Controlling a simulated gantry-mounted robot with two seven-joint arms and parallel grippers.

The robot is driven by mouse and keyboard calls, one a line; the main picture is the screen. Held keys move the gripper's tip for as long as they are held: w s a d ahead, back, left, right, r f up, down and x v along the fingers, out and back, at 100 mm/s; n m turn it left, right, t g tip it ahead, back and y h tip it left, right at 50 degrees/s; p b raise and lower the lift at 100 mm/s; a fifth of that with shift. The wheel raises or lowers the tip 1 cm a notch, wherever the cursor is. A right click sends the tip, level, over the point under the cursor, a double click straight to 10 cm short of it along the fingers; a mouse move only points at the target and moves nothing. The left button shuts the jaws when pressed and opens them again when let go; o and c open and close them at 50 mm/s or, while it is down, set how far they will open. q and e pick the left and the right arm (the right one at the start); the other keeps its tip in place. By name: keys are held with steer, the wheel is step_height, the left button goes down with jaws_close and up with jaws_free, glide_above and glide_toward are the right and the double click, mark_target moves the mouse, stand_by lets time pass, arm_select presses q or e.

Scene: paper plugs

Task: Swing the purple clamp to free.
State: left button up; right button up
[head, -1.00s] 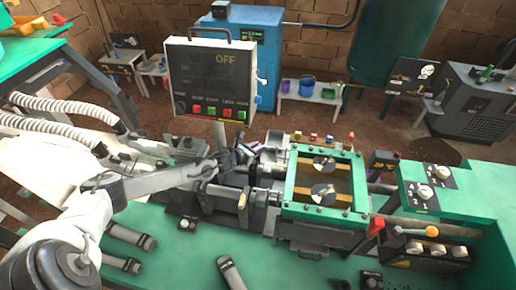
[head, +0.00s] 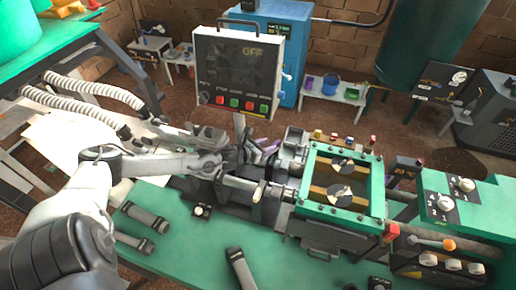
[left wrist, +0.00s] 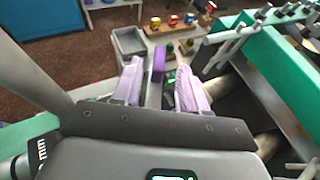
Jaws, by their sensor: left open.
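The purple clamp (head: 270,147) shows as a small purple piece at the left end of the green-framed machine in the head view. In the left wrist view its upright purple handle (left wrist: 158,62) appears between the two finger tips. My left gripper (head: 250,155) reaches in from the left beside the clamp, and its fingers are partly lost among grey metal parts. In the left wrist view the gripper (left wrist: 158,76) is open, with a pale finger on each side of the handle. I cannot tell whether either finger touches it. My right gripper is not in view.
A control panel reading OFF (head: 237,75) stands behind the clamp. The green machine frame (head: 342,222) lies to the right, with several coloured knobs behind it. Grey handles (head: 145,215) lie on the green bench (head: 190,250) in front.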

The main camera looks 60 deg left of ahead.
arm_select(q)
steer(key=shift+v, duration=2.55)
